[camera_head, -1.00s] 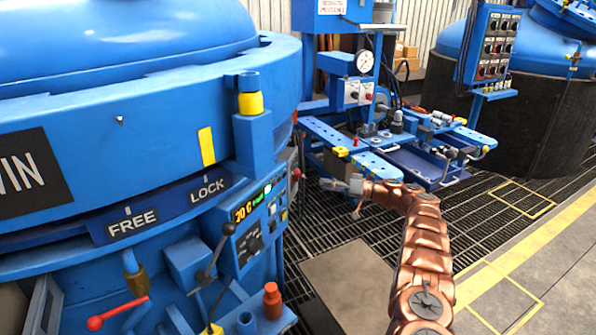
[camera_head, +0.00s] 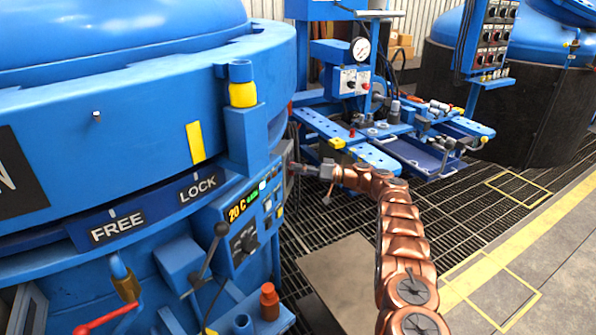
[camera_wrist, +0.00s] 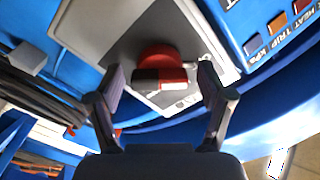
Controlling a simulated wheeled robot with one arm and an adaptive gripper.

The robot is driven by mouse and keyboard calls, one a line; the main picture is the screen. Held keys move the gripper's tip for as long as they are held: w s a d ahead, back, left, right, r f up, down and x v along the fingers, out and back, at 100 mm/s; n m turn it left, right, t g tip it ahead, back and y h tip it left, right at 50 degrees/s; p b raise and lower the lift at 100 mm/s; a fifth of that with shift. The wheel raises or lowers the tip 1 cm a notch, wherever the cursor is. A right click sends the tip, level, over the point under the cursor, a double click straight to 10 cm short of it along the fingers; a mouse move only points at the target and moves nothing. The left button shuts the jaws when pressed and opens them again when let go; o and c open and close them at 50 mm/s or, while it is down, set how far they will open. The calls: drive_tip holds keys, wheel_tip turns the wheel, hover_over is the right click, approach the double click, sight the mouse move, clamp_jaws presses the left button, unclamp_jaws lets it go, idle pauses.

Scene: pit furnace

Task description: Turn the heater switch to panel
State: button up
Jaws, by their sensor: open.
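A red rotary knob (camera_wrist: 158,66) on a grey plate (camera_wrist: 103,40) shows in the wrist view, mounted on a blue housing; it appears to be the heater switch. My gripper (camera_wrist: 161,76) is open, with one finger on each side of the knob; whether either finger touches it I cannot tell. In the head view my gripper (camera_head: 311,169) is at the right side of the blue furnace (camera_head: 130,130), and the knob is not clear there. The furnace control panel (camera_head: 228,262) has a display reading 20 C and a black knob (camera_head: 245,240).
A row of small coloured buttons (camera_wrist: 277,23), partly labelled "HEAT TRIP", is at the upper right of the wrist view. A lever (camera_head: 207,257) and a red-brown fitting (camera_head: 269,302) stand near the control panel. A blue workbench (camera_head: 365,155) is behind my arm. Grating floor is open to the right.

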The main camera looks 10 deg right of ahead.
drive_tip(key=c, duration=1.2)
drive_tip(key=shift+o, duration=0.2)
drive_tip(key=shift+m, duration=0.3)
drive_tip(key=m, duration=0.4)
drive_tip(key=shift+w, duration=0.1)
drive_tip(key=m, duration=0.5)
drive_tip(key=shift+p, duration=0.35)
